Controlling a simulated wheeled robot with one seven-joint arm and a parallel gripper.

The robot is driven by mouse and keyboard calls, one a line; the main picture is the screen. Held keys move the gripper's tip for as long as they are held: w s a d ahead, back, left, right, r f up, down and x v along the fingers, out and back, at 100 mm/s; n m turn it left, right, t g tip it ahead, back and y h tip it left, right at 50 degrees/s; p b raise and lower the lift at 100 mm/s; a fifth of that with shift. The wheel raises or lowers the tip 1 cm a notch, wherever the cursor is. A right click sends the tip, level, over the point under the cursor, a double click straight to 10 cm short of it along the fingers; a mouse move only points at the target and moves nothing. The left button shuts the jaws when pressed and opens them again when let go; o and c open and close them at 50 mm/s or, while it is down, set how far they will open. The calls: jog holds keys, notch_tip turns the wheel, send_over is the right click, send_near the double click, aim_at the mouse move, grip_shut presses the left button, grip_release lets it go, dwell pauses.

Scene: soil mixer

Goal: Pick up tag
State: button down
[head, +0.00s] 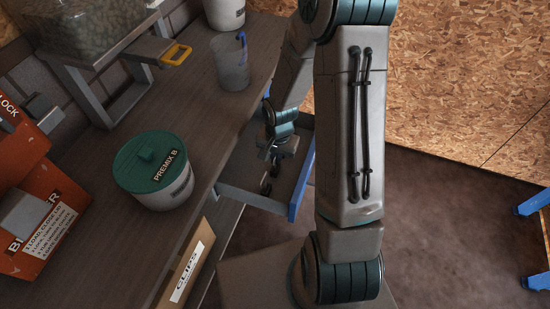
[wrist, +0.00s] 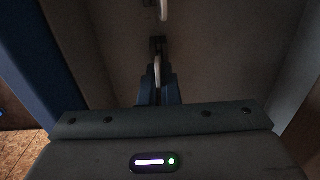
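My gripper (head: 277,153) reaches down into an open drawer with grey walls and a blue front (head: 301,175). In the wrist view its two bluish fingers (wrist: 157,92) are close together, with a thin pale loop (wrist: 157,70) between them. The loop joins a small dark piece just beyond the fingertips; this looks like the tag, but no writing shows. A second similar pale piece (wrist: 163,9) lies farther along the drawer floor. In the head view small dark things (head: 267,186) show below the fingers; the fingers partly hide the drawer's contents.
The wooden bench (head: 215,125) beside the drawer holds a green-lidded tub (head: 172,192) marked PREMIX B, a clear cup (head: 232,68), a white container (head: 225,12) and a metal stand. A CLIPS drawer front (head: 187,270) is nearer. Red boxes (head: 40,225) stand left.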

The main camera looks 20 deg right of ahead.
notch_tip(320, 180, up, 4)
jog(key=shift+w+d+f+p, duration=0.1)
jog(key=shift+p, duration=0.35)
jog(key=w+d+r+p, duration=0.1)
jog(key=w+d+r, duration=0.4)
jog(key=d, duration=0.5)
jog(key=shift+r, duration=0.75)
jog(key=shift+d, duration=0.1)
